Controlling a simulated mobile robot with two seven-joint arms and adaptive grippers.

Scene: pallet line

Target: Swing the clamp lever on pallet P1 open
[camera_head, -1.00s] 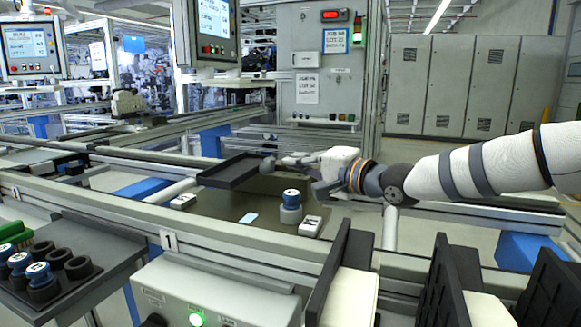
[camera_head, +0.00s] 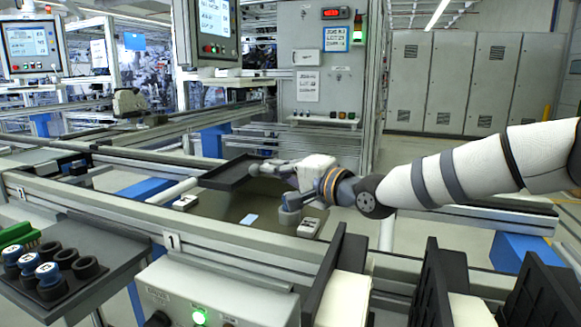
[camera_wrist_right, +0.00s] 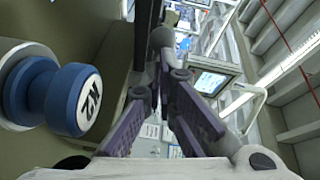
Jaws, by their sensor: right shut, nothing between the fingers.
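Pallet P1 appears to be the dark plate (camera_head: 215,212) on the conveyor behind the "1" label. My right gripper (camera_head: 272,168) is over its back right part, pointing left, shut with nothing between its fingers. A small grey rounded knob (camera_head: 254,170) shows at the fingertips by the black tray; it may be the end of the clamp lever, but I cannot tell lever from fingertip. In the right wrist view, a grey rounded end (camera_wrist_right: 162,38) shows at the tips of the shut fingers (camera_wrist_right: 158,75). The rest of the lever is hidden. My left gripper is out of view.
A black tray (camera_head: 225,175) and white blocks (camera_head: 310,228) sit around the plate. Black upright dividers (camera_head: 435,285) stand at front right.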

